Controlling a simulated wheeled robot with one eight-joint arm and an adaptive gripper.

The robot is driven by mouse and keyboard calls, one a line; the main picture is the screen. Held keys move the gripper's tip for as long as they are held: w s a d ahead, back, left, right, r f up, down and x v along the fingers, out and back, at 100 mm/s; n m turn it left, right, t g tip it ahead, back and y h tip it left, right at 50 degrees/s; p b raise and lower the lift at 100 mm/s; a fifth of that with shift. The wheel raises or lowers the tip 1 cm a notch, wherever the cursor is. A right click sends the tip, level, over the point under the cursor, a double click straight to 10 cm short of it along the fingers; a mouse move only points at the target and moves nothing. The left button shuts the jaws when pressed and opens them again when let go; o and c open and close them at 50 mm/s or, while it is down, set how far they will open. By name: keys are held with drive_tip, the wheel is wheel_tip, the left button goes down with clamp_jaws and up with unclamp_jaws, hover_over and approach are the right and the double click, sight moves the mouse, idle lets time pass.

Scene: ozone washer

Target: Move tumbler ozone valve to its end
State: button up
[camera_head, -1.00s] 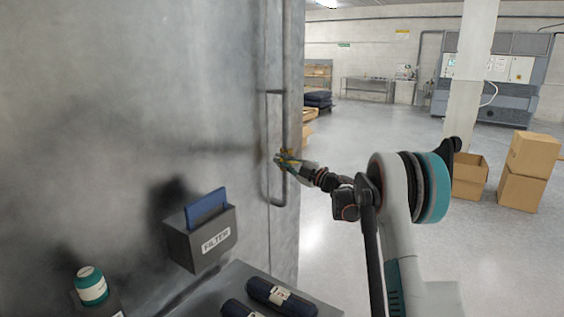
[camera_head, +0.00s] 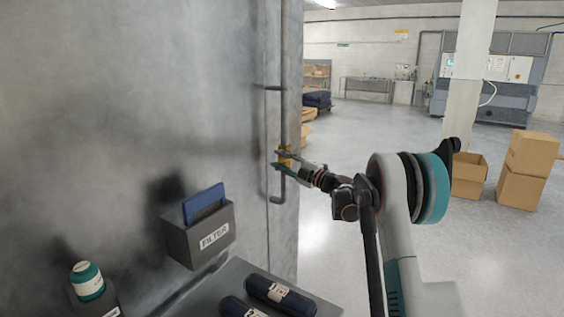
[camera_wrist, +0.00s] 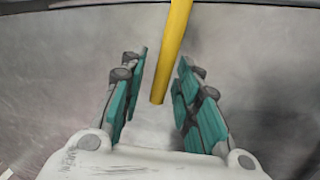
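The valve lever, a yellow bar (camera_wrist: 172,50), runs down from the top of the wrist view between the two teal fingers of my gripper (camera_wrist: 164,58). A gap shows on each side of the bar, so the fingers look open and not closed on it. In the head view my gripper (camera_head: 279,161) reaches left to the grey vertical pipe (camera_head: 284,120) on the metal cabinet's edge. A small yellow part of the valve (camera_head: 286,154) shows there between the fingers. The fingers hide much of it.
The tall grey metal cabinet (camera_head: 130,110) fills the left side. A filter box (camera_head: 200,237) with a blue panel, dark rolls (camera_head: 278,295) on a shelf and a teal-white canister (camera_head: 87,281) stand lower left. Floor on the right is open, with cardboard boxes (camera_head: 528,170) farther off.

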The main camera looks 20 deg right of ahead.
drive_tip(key=v, duration=1.2)
drive_tip(key=shift+w, duration=0.1)
